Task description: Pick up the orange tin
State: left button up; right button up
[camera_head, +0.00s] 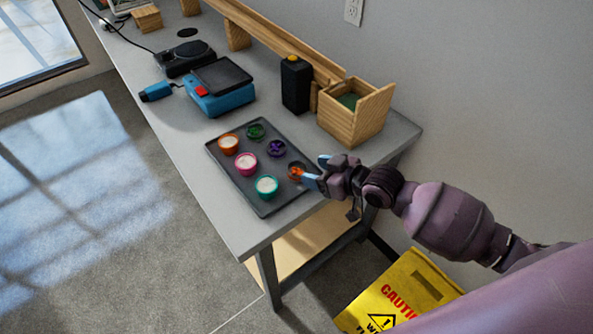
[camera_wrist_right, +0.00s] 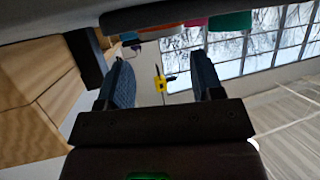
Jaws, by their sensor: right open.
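On a dark tray (camera_head: 228,177), an orange tin (camera_head: 229,143) with pale contents stands at the far left. A pink tin (camera_head: 246,163) and a teal tin (camera_head: 266,186) stand nearer in the same row. The other row holds a round piece with an orange pattern (camera_head: 296,171), a purple one (camera_head: 276,147) and a green one (camera_head: 256,130). My right gripper (camera_head: 316,172) is open at the tray's right edge, close beside the orange-patterned piece. In the right wrist view its fingers (camera_wrist_right: 163,82) are apart with nothing held between them. My left gripper is out of view.
The tray lies on a grey workbench (camera_head: 190,140). A wooden box (camera_head: 355,112), a black container (camera_head: 296,84) and a blue device (camera_head: 219,91) stand behind it. A yellow caution sign (camera_head: 400,290) stands on the floor below my right arm.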

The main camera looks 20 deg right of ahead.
aim_at(297, 168)
jog(key=x, duration=0.5)
jog(key=shift+s+f+b, duration=0.1)
jog(key=shift+f+b, duration=0.15)
jog(key=shift+b, duration=0.15)
jog(key=shift+w+a+f, duration=0.15)
jog(key=shift+w+a, duration=0.15)
jog(key=shift+w, duration=0.05)
jog(key=c, duration=0.6)
